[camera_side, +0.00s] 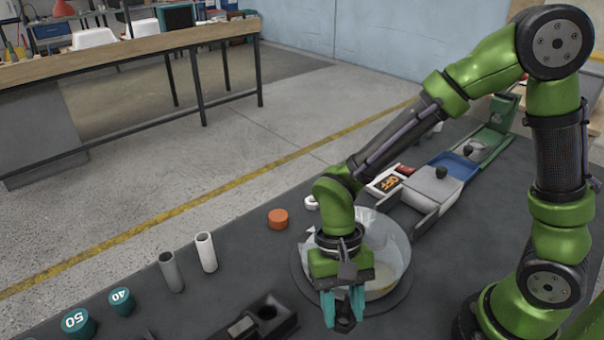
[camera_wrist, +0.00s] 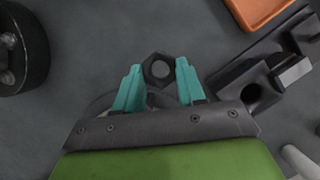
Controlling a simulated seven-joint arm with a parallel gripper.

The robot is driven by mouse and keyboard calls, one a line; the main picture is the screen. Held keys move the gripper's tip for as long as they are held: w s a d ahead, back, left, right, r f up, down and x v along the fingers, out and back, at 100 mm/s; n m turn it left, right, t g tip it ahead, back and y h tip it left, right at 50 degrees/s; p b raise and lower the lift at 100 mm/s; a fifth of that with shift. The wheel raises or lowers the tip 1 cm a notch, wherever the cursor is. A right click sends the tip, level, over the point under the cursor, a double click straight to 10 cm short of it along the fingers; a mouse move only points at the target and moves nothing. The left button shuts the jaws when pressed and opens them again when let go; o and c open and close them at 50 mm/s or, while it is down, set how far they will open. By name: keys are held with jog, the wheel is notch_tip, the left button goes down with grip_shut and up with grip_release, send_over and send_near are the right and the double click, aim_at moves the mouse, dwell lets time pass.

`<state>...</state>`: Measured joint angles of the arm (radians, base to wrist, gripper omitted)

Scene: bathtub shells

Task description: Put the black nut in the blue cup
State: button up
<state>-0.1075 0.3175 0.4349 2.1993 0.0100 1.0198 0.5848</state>
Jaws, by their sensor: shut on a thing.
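The black nut (camera_side: 345,322) is a hexagonal ring held between the teal fingertips of my gripper (camera_side: 343,303). In the wrist view the nut (camera_wrist: 158,55) shows its hole between the two fingertips (camera_wrist: 159,70). My gripper is shut on it, low over the dark table at the front edge of the round whitish bowl. A small blue open container (camera_side: 462,167) stands at the back right, in a row of bins; I cannot tell if it is the blue cup. No other clear blue cup shows.
The whitish bowl (camera_side: 402,240) is partly hidden by my wrist. A black block with a hole (camera_side: 266,312) is left of my gripper. Grey (camera_side: 171,272) and white (camera_side: 206,252) tubes stand farther left, near teal cylinders (camera_side: 122,302). An orange round piece (camera_side: 278,219) lies behind.

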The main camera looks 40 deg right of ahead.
aim_at(338, 334)
jog(key=shift+f, duration=2.7)
jog(key=o, duration=1)
jog(key=shift+f, duration=0.1)
jog(key=shift+o, duration=0.2)
jog(key=v, duration=1.2)
jog(key=s+d+r+n+t, duration=0.1)
jog(key=s+d+r+t, duration=0.1)
jog(key=d+r+t, duration=0.8)
jog(key=d+r, duration=0.2)
jog(key=d, duration=0.1)
jog(key=shift+n, duration=0.4)
jog(key=shift+o, duration=0.5)
jog(key=shift+s+d+r+t, duration=0.2)
jog(key=shift+d+r+t, duration=0.25)
jog(key=shift+d+t, duration=0.15)
